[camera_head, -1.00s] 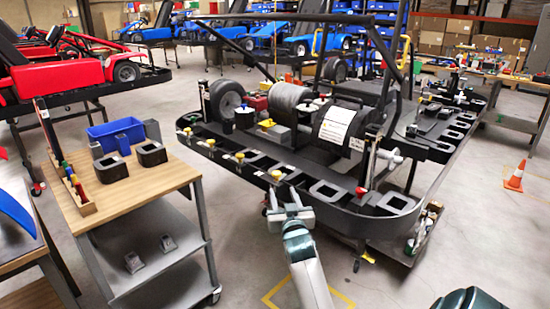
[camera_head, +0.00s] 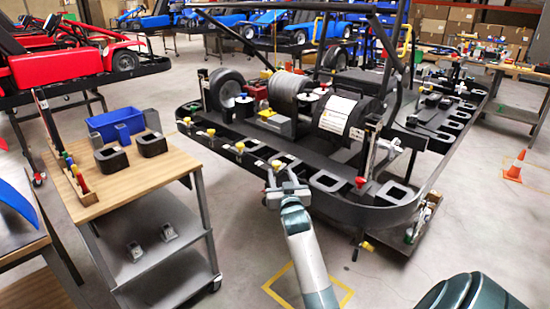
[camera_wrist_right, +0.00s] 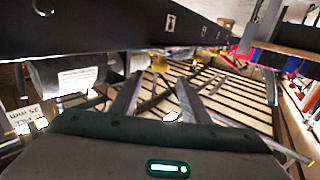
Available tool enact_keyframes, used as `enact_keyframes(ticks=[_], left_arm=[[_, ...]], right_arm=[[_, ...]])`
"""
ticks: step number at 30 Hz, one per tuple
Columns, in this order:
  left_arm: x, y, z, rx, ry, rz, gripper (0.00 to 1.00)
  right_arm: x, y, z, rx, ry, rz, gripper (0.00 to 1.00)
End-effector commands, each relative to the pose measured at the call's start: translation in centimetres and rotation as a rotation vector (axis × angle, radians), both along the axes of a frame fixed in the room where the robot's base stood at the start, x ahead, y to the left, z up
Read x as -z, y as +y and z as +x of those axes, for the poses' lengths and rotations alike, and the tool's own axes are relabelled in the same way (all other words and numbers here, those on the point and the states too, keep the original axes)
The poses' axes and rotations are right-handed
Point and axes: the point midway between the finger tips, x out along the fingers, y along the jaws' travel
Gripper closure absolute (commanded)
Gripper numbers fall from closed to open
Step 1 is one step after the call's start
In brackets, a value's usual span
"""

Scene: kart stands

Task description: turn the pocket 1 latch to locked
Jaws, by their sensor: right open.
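The black kart stand (camera_head: 400,217) has a row of yellow-topped latch knobs along its near left rim. The nearest yellow knob (camera_head: 277,165) is just behind my right gripper (camera_head: 284,186). A red knob (camera_head: 360,182) stands farther right on the rim. I cannot read which one belongs to pocket 1, nor its latch position. My right gripper is open and empty, its fingers close to the stand's front edge; I cannot tell whether they touch it. In the right wrist view the two fingers (camera_wrist_right: 158,98) stand apart below the dark rim (camera_wrist_right: 120,32). My left gripper is not in view.
A wooden-topped cart (camera_head: 140,180) with a blue bin (camera_head: 116,124) and black blocks stands to the left. Wheels, a drum and frame bars fill the stand's middle. An orange cone (camera_head: 515,167) is on the right.

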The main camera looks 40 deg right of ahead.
Motion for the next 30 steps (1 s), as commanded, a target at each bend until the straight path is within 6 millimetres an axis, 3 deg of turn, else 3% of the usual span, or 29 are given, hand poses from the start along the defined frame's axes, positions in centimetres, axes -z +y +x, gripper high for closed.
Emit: enact_keyframes(ticks=[18, 30], left_arm=[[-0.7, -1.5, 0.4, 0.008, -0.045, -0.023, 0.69], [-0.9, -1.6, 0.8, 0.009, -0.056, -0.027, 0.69]], right_arm=[[-0.1, -5.1, 7.8, 0.0, 0.001, 0.001, 0.57], [0.0, -6.5, 9.9, 0.0, 0.001, -0.002, 0.57]])
